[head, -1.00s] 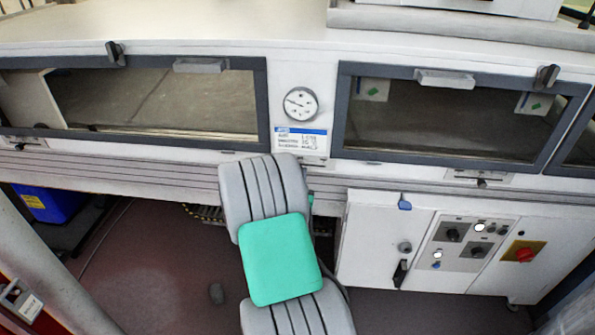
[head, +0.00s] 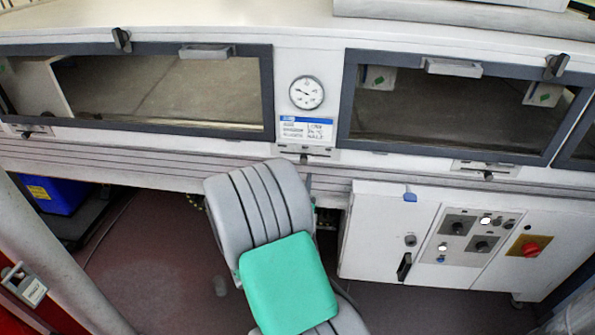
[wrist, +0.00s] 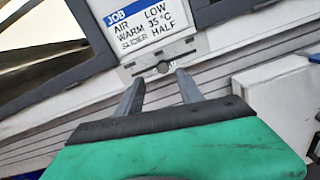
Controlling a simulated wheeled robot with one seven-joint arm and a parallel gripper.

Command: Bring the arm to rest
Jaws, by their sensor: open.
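My gripper (wrist: 158,84) shows in the wrist view with its two grey fingers apart and nothing between them. It points toward the tunnel's front panel, just below the job card (wrist: 148,28), and a small slider knob (wrist: 163,67) appears beyond the fingertips. I cannot tell whether the fingers touch anything. In the head view my arm, grey with a green section, reaches up from the bottom centre and hides most of the gripper. The job card (head: 305,128) hangs under a round dial gauge (head: 306,93).
The left window (head: 150,92) and right window (head: 450,105) are closed. A white control cabinet (head: 375,235) with a red knob (head: 531,250) stands right of my arm. A blue bin (head: 58,195) sits under the tunnel at left. Open floor (head: 150,260) lies left of my arm.

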